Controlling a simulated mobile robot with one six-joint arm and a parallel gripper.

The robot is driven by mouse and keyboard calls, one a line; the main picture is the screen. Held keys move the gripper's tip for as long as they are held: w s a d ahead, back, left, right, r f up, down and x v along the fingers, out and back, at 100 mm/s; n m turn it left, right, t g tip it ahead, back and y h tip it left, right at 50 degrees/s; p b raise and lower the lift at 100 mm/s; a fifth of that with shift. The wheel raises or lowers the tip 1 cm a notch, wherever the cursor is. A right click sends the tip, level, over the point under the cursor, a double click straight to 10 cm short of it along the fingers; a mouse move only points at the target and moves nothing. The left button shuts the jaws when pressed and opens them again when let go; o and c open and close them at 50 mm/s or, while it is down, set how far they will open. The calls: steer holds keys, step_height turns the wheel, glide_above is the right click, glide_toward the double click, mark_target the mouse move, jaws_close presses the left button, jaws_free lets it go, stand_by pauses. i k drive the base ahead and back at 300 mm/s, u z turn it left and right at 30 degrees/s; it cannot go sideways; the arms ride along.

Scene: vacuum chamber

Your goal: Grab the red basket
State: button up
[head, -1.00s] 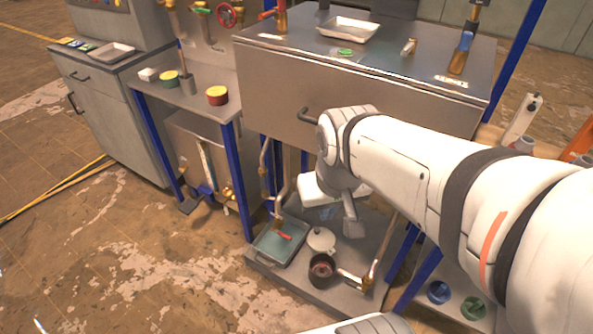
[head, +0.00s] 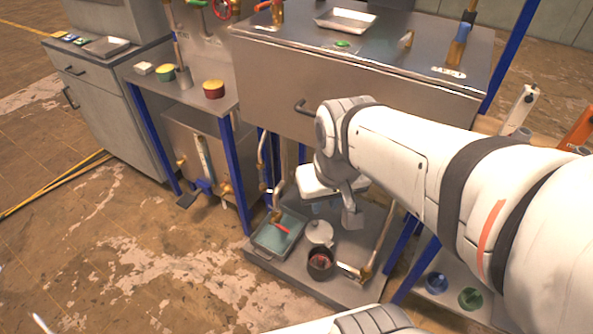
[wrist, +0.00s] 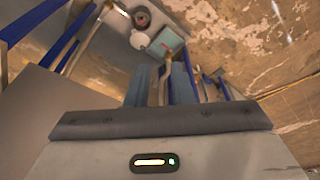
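The likeliest red basket is a dark red round container (head: 320,263) with a red inside, on the low grey platform under the steel chamber. It also shows at the top of the wrist view (wrist: 141,18). A second red round tub (head: 213,89) with a yellow top stands on the side table. I cannot tell for sure which is meant. My gripper (head: 318,207) hangs under the chamber front, above the platform and behind the dark container.
A white lid (head: 319,233) and a teal tray (head: 277,235) sit beside the dark container. Pipes and blue legs (head: 240,180) flank the platform. Open floor (head: 130,260) lies to the left.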

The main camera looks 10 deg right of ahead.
mark_target(321, 261)
steer(key=z, duration=3.45)
steer(key=k, duration=1.6)
steer(key=u, duration=1.35)
steer(key=i, duration=1)
steer(key=u, duration=0.05)
